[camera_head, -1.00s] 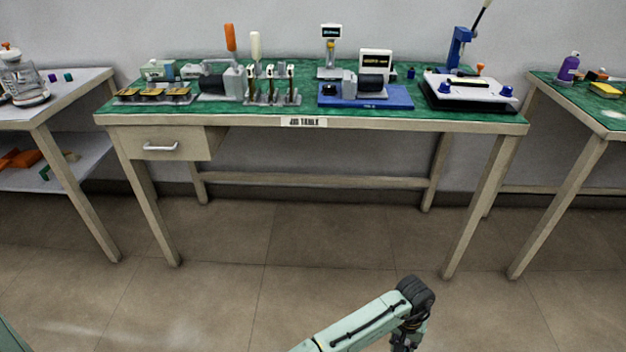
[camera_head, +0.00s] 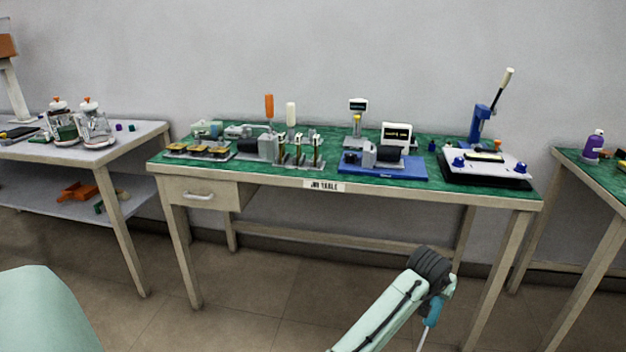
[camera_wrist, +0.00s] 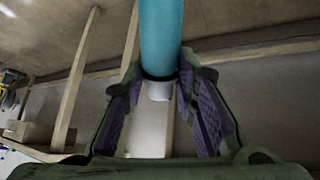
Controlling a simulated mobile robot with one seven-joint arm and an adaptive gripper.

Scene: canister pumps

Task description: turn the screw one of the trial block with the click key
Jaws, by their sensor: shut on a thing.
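My gripper (camera_wrist: 160,88) is shut on a teal cylindrical handle with a dark ring and a pale end, which I take for the click key (camera_wrist: 161,38). In the head view the teal tool (camera_head: 433,313) hangs from my wrist at the lower right, in front of the jig table (camera_head: 240,174) and apart from it. I cannot tell which fixture on the table is the trial block. A blue-based fixture (camera_head: 410,171) with a dark cylinder stands right of centre. A white plate with blue knobs (camera_head: 480,161) stands on a black base at the right. No screw can be made out.
Metal fixtures (camera_head: 299,158) and gold-topped blocks (camera_head: 200,152) stand on the table's left half. A drawer (camera_head: 201,193) is below. A side table with jars (camera_head: 95,126) is at the left; another with a purple bottle (camera_head: 593,144) is at the right. The floor in front is open.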

